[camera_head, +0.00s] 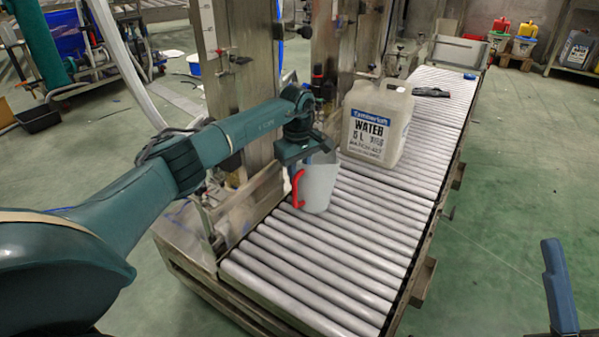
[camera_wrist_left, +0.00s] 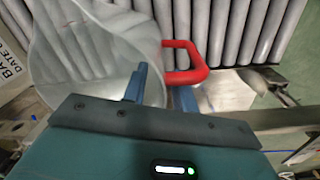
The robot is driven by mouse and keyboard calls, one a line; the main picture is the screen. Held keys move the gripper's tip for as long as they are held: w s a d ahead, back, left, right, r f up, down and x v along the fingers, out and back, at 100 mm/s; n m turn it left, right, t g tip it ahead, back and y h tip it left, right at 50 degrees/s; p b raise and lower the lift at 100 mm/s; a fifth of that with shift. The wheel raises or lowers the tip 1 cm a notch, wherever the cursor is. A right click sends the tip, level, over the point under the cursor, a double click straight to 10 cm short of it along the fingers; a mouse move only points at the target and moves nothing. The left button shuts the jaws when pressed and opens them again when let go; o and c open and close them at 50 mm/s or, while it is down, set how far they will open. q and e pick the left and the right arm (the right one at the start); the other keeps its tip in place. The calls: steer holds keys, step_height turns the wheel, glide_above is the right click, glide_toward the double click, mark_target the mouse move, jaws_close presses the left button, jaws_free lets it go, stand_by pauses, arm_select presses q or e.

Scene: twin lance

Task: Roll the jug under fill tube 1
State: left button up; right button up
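A white jug (camera_head: 378,125) with a blue-topped WATER 5 L label stands upright on the roller conveyor (camera_head: 330,270), beside a steel post. My left gripper (camera_head: 303,155) is nearer, over a translucent pitcher (camera_head: 318,187) with a red handle (camera_head: 297,188). In the left wrist view, the pitcher (camera_wrist_left: 90,50) fills the left side, with its red handle (camera_wrist_left: 200,60) beyond the fingers. The left gripper's two blue fingers (camera_wrist_left: 160,90) stand apart next to the handle's base; contact is unclear. Part of my right gripper (camera_head: 560,290) shows at lower right; its other finger is out of frame.
Steel posts (camera_head: 335,40) with tubes and fittings line the conveyor's left side. A dark object (camera_head: 431,91) and a small blue one (camera_head: 470,76) lie on the far rollers. Green floor is clear at right. Several containers (camera_head: 523,45) stand at the back.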

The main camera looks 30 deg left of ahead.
arm_select(q)
steer(key=shift+r, duration=0.1)
arm_select(e)
steer(key=shift+r, duration=0.1)
